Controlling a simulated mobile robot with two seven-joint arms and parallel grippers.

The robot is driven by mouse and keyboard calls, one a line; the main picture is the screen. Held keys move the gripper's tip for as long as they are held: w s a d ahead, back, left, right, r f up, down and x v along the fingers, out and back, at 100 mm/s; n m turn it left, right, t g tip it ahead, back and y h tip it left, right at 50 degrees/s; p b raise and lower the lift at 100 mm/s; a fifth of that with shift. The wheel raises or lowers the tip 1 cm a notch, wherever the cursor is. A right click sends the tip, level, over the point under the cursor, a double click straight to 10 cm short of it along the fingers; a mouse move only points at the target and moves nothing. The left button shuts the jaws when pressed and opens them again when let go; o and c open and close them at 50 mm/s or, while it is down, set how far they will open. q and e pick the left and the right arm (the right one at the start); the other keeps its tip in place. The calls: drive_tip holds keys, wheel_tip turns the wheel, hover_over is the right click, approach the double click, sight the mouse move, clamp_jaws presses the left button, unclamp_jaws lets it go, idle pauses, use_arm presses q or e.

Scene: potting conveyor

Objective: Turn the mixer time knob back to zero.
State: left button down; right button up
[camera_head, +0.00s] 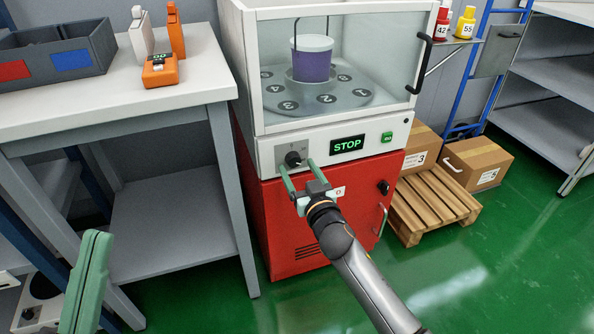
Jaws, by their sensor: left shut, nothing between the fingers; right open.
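The mixer time knob (292,157) is a small black dial on the white control panel of the mixer (263,160). The panel's display (348,144) reads "STOP" in green. My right gripper (297,165) is open just below and in front of the knob, one green finger on each side of it. I cannot tell whether the fingers touch it. The knob's pointer and scale are too small to read. My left gripper (97,240) is shut and empty at the lower left, pointing up, far from the mixer.
A purple tub (312,62) stands on the numbered turntable (345,95) behind the mixer's glass. A grey table (180,98) with a grey bin (92,70) and an orange device (160,72) is on the left. Boxes (478,160) and a pallet (435,205) are on the right.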

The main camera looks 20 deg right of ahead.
drive_tip(key=shift+w, duration=0.75)
clamp_jaws()
